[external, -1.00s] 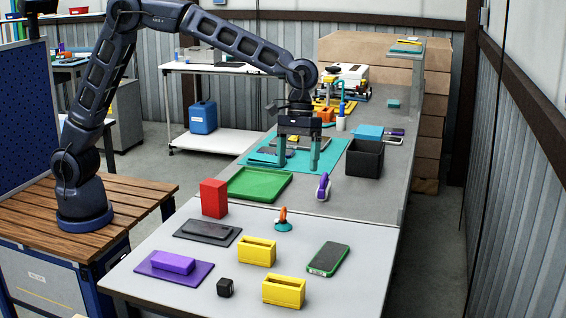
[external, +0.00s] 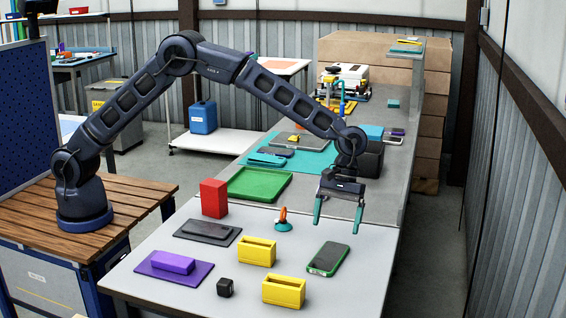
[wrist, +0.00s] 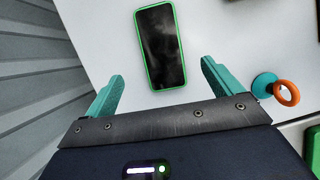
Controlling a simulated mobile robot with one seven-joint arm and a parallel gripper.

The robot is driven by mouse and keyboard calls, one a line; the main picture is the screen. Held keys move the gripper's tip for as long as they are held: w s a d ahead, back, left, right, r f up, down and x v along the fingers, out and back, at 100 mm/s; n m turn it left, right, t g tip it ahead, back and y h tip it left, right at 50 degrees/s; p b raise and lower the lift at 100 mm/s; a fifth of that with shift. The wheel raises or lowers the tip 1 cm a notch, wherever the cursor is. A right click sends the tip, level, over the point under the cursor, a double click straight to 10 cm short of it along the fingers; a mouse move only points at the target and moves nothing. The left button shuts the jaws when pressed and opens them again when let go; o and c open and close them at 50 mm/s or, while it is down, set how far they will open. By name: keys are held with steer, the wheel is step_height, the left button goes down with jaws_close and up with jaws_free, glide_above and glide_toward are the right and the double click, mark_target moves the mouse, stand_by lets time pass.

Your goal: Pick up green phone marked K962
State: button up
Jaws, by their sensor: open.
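The green phone (external: 328,258) lies flat on the light grey table, dark screen up with a green rim; no K962 marking is readable. In the wrist view the phone (wrist: 160,47) is upper centre, ahead of the fingers and roughly between their lines. My gripper (external: 338,226) is open and empty, its teal fingers pointing down above the table, behind the phone in the external view. In the wrist view the two fingertips of my gripper (wrist: 162,72) are spread wider than the phone.
A teal and orange stand (external: 283,221) is left of my gripper. Two yellow holders (external: 284,292) are left of the phone. A red box (external: 214,198), a purple block (external: 172,262) and a black cube (external: 225,287) lie farther left. The table right of the phone is clear.

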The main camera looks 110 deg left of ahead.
mark_target(329, 256)
steer(key=x, duration=0.8)
steer(key=shift+s+f, duration=0.1)
steer(key=shift+s, duration=0.05)
steer(key=c, duration=1.2)
